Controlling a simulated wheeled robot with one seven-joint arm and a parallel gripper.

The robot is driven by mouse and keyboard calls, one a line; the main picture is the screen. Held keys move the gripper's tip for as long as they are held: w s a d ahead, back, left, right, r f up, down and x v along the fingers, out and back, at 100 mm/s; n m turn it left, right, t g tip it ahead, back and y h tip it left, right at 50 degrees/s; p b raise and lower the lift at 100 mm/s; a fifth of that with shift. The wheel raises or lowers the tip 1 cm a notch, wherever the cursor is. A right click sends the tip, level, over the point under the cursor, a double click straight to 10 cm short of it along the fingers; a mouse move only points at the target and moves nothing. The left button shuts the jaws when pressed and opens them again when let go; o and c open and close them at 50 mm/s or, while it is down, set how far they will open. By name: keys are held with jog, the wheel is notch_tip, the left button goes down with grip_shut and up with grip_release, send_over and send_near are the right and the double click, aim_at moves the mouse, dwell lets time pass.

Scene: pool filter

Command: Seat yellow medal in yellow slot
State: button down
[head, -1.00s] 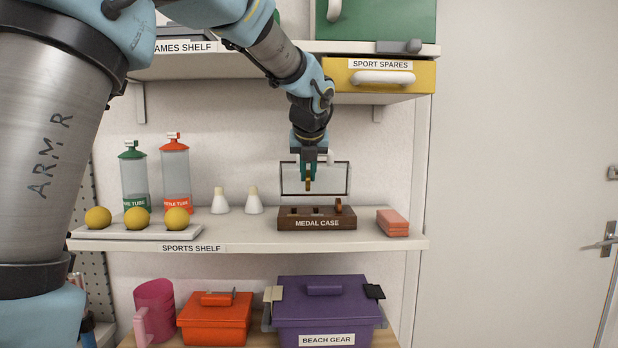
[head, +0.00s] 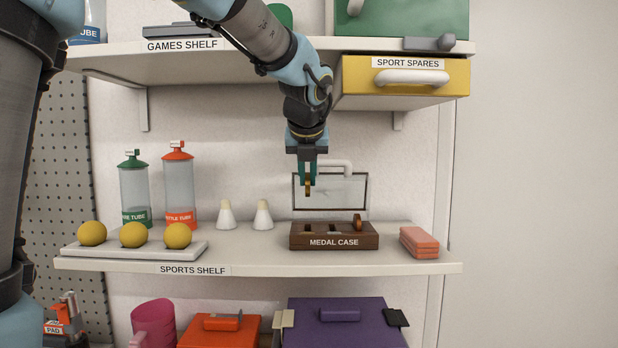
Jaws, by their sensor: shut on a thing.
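My gripper (head: 308,184) points down and is shut on the yellow medal (head: 307,188), a small round gold-brown disc held on edge. It hangs above the left part of the medal case (head: 300,242), apart from it. The case is a dark brown wooden block on the sports shelf, with dark slots in its top and a clear framed lid standing open behind. A brown-gold medal (head: 357,222) stands upright in the slot at the right. The slot colours are too small to tell.
Pink-orange blocks (head: 418,243) lie right of the case. Two white cones (head: 263,215) stand to its left, then an orange-capped tube (head: 179,190), a green-capped tube (head: 134,192) and a tray (head: 125,250) of yellow balls. The yellow drawer (head: 400,78) juts out above.

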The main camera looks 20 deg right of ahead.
aim_at(307, 196)
jog(key=shift+r+p, duration=0.1)
jog(key=shift+p, duration=0.35)
notch_tip(307, 196, down, 6)
jog(key=b, duration=0.3)
jog(key=shift+r, duration=0.15)
jog(key=shift+b, duration=0.3)
jog(key=shift+p, duration=0.75)
dwell(0.5)
jog(key=shift+f+b, duration=0.95)
jog(key=shift+f, duration=0.9)
jog(key=c, duration=0.8)
grip_release()
jog(key=shift+c, duration=0.2)
jog(key=shift+r, duration=0.1)
